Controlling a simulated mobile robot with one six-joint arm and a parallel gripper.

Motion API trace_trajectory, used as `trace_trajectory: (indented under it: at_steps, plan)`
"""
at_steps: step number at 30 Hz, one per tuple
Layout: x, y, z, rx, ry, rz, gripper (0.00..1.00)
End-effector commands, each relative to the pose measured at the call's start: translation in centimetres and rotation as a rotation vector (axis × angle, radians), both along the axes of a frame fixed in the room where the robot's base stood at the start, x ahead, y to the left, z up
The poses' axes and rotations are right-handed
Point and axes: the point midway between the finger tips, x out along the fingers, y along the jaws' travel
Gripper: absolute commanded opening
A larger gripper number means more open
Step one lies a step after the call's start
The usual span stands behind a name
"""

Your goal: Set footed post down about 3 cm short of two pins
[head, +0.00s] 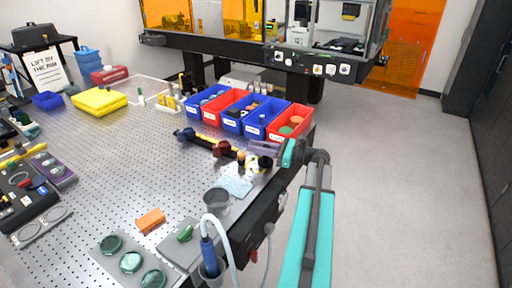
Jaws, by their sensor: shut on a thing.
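My arm reaches up from the bottom right, and its teal wrist is at the right edge of the perforated metal table (130,190). My gripper (264,164) is small and dark at this distance, over the table's right edge. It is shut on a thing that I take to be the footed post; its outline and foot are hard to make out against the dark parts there. Whether it touches the table cannot be told. I cannot pick out the two pins with certainty.
A dark rod with red-brown parts (220,148) lies just left of my gripper. Blue and red bins (233,109) stand behind it. The floor at right is clear.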

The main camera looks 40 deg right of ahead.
Motion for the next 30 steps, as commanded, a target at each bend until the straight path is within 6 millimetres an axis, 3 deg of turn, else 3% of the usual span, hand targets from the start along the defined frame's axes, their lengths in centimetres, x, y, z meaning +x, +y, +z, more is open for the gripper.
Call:
trace_trajectory:
  at_steps: [30]
  plan:
    - [0.06,0.08,-0.75,0.000,-0.001,0.001,0.00]
